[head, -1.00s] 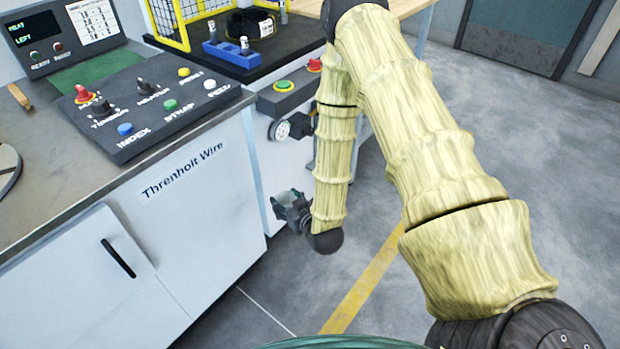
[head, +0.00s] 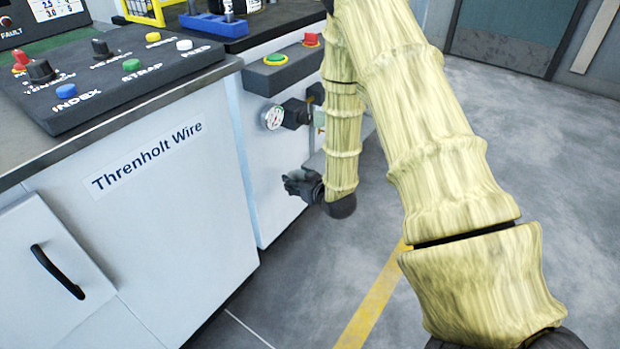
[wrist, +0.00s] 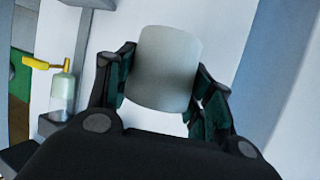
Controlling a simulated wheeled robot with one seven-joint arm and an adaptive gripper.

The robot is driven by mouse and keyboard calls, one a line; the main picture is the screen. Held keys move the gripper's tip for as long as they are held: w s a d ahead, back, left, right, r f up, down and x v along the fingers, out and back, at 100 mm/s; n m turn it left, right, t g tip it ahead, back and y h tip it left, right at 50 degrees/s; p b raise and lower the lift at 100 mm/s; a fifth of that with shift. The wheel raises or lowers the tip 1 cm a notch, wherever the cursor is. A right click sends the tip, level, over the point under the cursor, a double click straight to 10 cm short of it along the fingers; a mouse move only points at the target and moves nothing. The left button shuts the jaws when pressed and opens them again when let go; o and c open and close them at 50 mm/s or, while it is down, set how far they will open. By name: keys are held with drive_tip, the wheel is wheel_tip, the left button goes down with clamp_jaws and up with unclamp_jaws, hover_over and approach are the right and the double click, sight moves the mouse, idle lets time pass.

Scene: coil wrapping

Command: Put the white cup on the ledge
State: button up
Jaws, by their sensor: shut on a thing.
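The white cup (wrist: 168,68) is between the fingers of my gripper (wrist: 160,95) in the wrist view, and the gripper is shut on it. The cup looks slightly tilted in that view. In the head view my gripper (head: 298,184) hangs low beside the white machine cabinet front, at the end of my arm. The cup cannot be made out in the head view. I cannot identify the ledge with certainty in these frames.
A white cabinet (head: 175,215) with a control panel (head: 110,75) stands at the left. A pressure gauge (head: 273,117) and a green button (head: 276,59) are on the machine front above my gripper. In the wrist view a yellow-handled valve (wrist: 48,64) is at left. Open floor (head: 540,150) lies to the right.

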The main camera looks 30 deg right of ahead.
drive_tip(key=w+d+b, duration=0.2)
drive_tip(key=w+d, duration=0.1)
drive_tip(key=d, duration=0.1)
drive_tip(key=w+d+f+b, duration=0.1)
drive_tip(key=w+d+b, duration=0.1)
drive_tip(key=w+d, duration=0.2)
drive_tip(key=w+d+b, duration=0.2)
drive_tip(key=w+d, duration=0.1)
drive_tip(key=d, duration=0.1)
drive_tip(key=shift+w+d+f, duration=0.35)
drive_tip(key=shift+d+f, duration=0.05)
drive_tip(key=shift+f+b, duration=1.2)
drive_tip(key=shift+f, duration=0.55)
drive_tip(key=shift+f, duration=0.15)
drive_tip(key=o, duration=1)
